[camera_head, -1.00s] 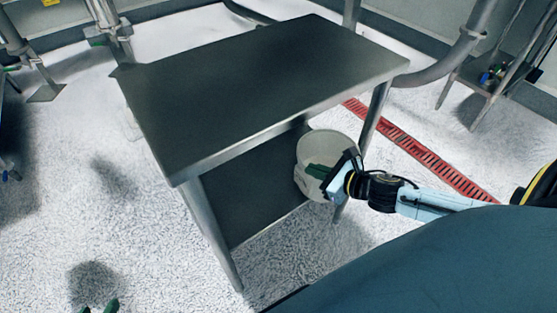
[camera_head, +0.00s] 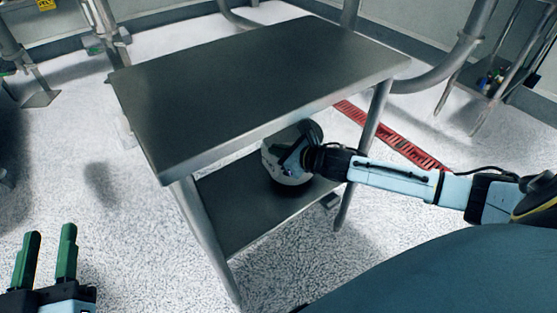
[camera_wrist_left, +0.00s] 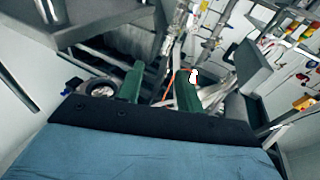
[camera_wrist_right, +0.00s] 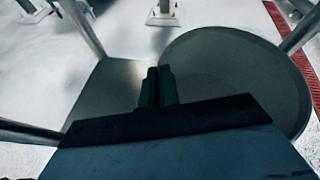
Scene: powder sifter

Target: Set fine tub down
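The pale grey tub (camera_head: 286,177) is under the table top, over the lower shelf (camera_head: 235,208). I cannot tell whether its base touches the shelf. My right gripper (camera_head: 288,157) reaches in from the right and is shut on the tub's rim; its body hides part of the tub. In the right wrist view the round tub (camera_wrist_right: 235,75) looks empty, and the closely spaced fingers (camera_wrist_right: 158,85) are at its left rim. My left gripper (camera_head: 50,235) is open and empty at the lower left, away from the table; its spread green fingers show in the left wrist view (camera_wrist_left: 160,80).
The dark table top (camera_head: 260,85) is bare and hangs over the shelf. A front table leg (camera_head: 362,150) stands beside my right arm. A red floor grate (camera_head: 390,135) runs behind. A small stand (camera_head: 485,85) holding small items is at the far right.

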